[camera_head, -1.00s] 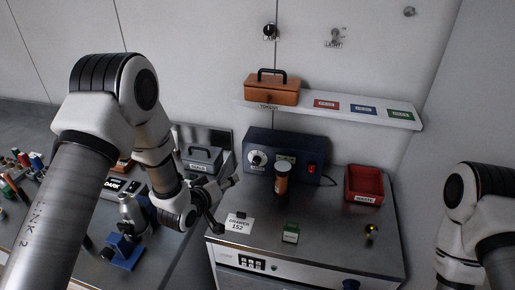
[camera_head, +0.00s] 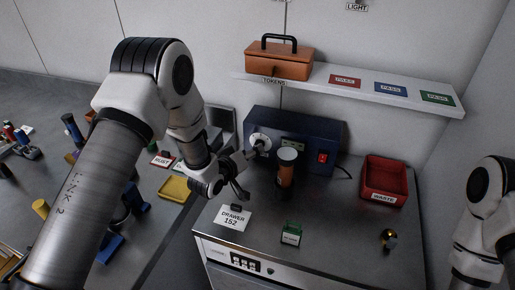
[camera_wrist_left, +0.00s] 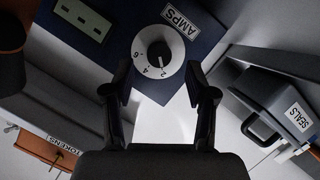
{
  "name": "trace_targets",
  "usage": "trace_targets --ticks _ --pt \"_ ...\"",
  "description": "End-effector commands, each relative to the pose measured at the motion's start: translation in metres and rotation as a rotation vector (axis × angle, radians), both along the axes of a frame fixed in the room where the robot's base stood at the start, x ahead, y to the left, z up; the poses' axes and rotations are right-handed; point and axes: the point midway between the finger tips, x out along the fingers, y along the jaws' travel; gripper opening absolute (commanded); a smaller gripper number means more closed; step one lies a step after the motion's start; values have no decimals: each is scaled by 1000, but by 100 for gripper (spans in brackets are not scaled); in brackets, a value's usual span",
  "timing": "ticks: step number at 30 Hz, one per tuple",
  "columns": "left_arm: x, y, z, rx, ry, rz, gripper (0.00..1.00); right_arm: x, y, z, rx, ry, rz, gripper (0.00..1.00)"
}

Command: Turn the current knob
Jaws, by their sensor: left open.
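The current knob (camera_wrist_left: 158,52) is a black knob on a white dial with numbers, next to an AMPS label (camera_wrist_left: 173,18), in the left wrist view. Its dial (camera_head: 260,142) also shows in the head view, on the front of a dark blue box (camera_head: 315,135), partly covered by a finger. My left gripper (camera_head: 248,172) is open and empty in front of the dial. In the left wrist view its fingers (camera_wrist_left: 159,78) stand apart at the left and right lower sides of the dial; contact cannot be told. My right gripper is out of view; only the arm shows.
An orange-brown cylinder (camera_head: 286,170) stands close right of my left gripper. A SEALS box (camera_wrist_left: 275,105) is near in the left wrist view.

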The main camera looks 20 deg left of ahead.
Motion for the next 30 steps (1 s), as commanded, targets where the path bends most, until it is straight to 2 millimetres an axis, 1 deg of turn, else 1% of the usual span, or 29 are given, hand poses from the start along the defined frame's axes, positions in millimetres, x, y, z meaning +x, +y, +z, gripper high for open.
trace_targets --ticks 1,3,7,10,15,16,17,18,19,20,21,30 --pt "9 -2 0 1 0 0 57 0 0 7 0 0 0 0" --pt "22 -5 -4 1 -1 -1 57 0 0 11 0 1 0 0" --pt "38 -9 -11 0 -1 -1 57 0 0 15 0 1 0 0" --pt "43 -10 -14 0 0 0 57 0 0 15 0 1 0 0" --pt "43 -10 -14 -1 0 0 57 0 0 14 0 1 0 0" --pt "43 -9 -14 -1 0 0 53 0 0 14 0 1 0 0" --pt "43 -9 -14 -1 0 0 43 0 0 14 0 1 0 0" --pt "43 -9 -14 -1 0 0 28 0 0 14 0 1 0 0" --pt "43 -10 -14 -1 0 0 18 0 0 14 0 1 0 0" --pt "43 -9 -14 -1 0 0 7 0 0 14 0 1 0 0" --pt "43 -9 -14 -1 0 0 0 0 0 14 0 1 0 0" --pt "43 -10 -15 11 0 0 0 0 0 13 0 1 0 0"
